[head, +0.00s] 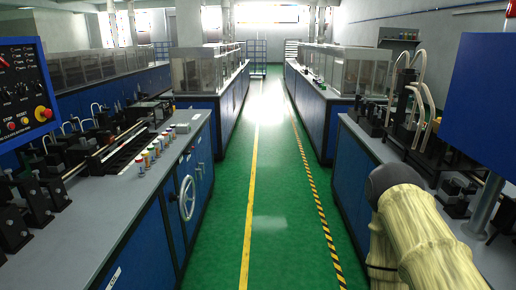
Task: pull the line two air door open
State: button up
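Blue cabinet doors line the front of the left machine bench, and all those I can see look shut. One blue door panel (200,158) sits near the bench's far corner, with small pale fittings on it. A metal handwheel (187,198) stands out from the blue front just nearer. I cannot read any label that tells which door is the line two air door. My arm, in a pale yellow sleeve with a dark rounded joint, shows at the lower right over the right bench. My gripper is not in view.
A green aisle (270,190) with yellow and striped floor lines runs clear between the benches. Small coloured canisters (146,158) stand on the left bench (85,230). A control panel (22,95) with a red button hangs at the left. The right bench (350,170) carries machinery and tubes.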

aim_at(188, 166)
jog(key=u, duration=0.15)
jog(key=i, duration=1.65)
jog(key=u, duration=0.65)
jog(key=i, duration=1.95)
jog(key=u, duration=0.4)
